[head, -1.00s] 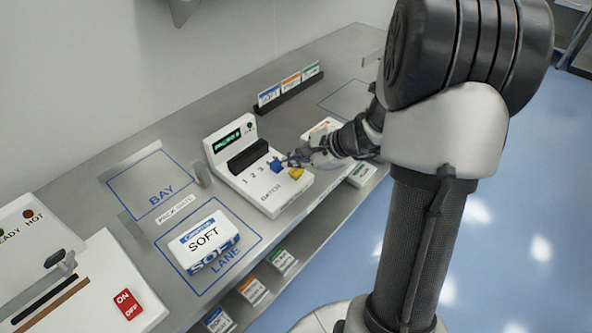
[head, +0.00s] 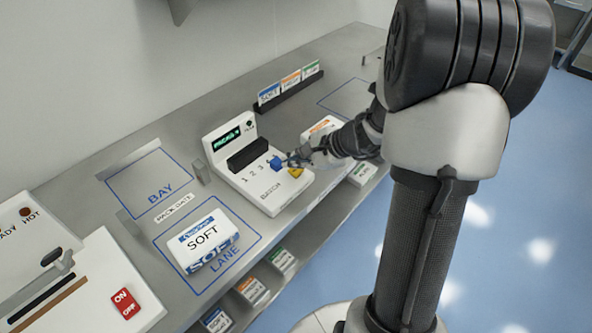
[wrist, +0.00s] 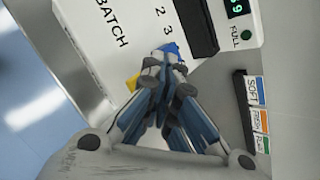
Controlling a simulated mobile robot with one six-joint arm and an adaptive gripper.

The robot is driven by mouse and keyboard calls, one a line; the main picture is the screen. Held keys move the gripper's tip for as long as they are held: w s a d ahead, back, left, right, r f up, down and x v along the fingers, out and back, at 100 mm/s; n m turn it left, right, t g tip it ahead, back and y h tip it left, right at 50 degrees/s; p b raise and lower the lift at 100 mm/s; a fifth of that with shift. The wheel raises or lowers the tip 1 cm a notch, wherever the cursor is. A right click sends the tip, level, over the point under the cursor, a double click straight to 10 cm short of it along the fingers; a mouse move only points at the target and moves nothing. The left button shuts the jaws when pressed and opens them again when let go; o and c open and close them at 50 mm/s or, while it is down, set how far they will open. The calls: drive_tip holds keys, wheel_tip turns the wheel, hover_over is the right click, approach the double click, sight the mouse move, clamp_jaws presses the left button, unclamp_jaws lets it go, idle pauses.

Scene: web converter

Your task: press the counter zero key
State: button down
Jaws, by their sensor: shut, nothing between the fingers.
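The white counter unit (head: 245,186) marked BATCH stands on the bench, with a lit green display (head: 226,138) and a dark bar below it. It carries printed numbers, a blue key (head: 275,163) and a yellow key (head: 296,172). My gripper (head: 291,160) is shut and empty, with its fingertips at the blue key in the head view. In the wrist view my gripper (wrist: 167,55) covers much of the blue key (wrist: 174,49) and part of the yellow key (wrist: 133,80). I cannot tell whether the fingertips touch the blue key or whether it is pressed down.
A SOFT pack (head: 204,241) lies in the LANE outline, left of the counter. The empty BAY outline (head: 150,186) is behind it. A card rack (head: 290,92) stands behind the counter, and an orange-labelled pack (head: 322,128) lies to its right. An ON/OFF switch (head: 125,303) is at lower left.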

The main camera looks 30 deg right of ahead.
sight(295, 171)
drive_tip(key=shift+f+b, duration=0.85)
drive_tip(key=shift+f, duration=0.05)
idle(0.9)
idle(0.4)
drive_tip(key=shift+r+p, duration=1)
drive_tip(key=shift+r, duration=0.3)
drive_tip(key=shift+r+p, duration=1.95)
drive_tip(key=shift+r, duration=0.6)
drive_tip(key=shift+f, duration=0.1)
